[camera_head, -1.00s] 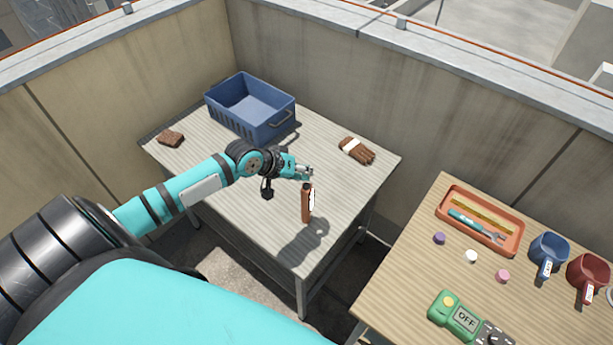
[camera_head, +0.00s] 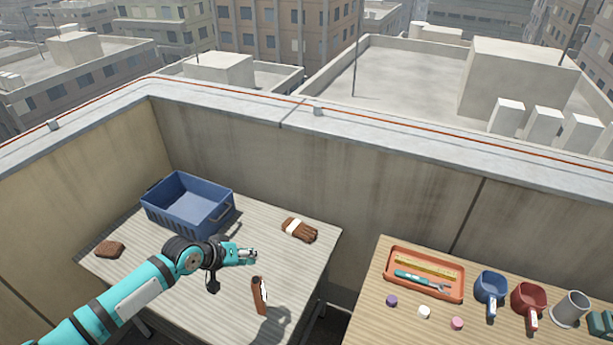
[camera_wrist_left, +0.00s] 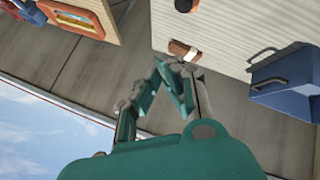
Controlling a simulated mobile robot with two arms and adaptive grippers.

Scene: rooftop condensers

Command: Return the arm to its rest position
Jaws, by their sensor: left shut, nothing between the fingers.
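My left arm comes in from the lower left in the head view. Its teal gripper (camera_head: 250,256) is over the grey striped table (camera_head: 190,312), shut and empty. A brown upright bottle-like object with a white label (camera_head: 260,295) stands on the table just below and right of the gripper, apart from it in the picture. In the left wrist view the fingers (camera_wrist_left: 172,66) come together at their tips, with nothing between them. My right gripper is in neither view.
A wooden table (camera_head: 385,325) at right holds an orange tool tray (camera_head: 395,291), a blue mug (camera_head: 490,287) and a red mug (camera_head: 528,298). Concrete walls stand behind.

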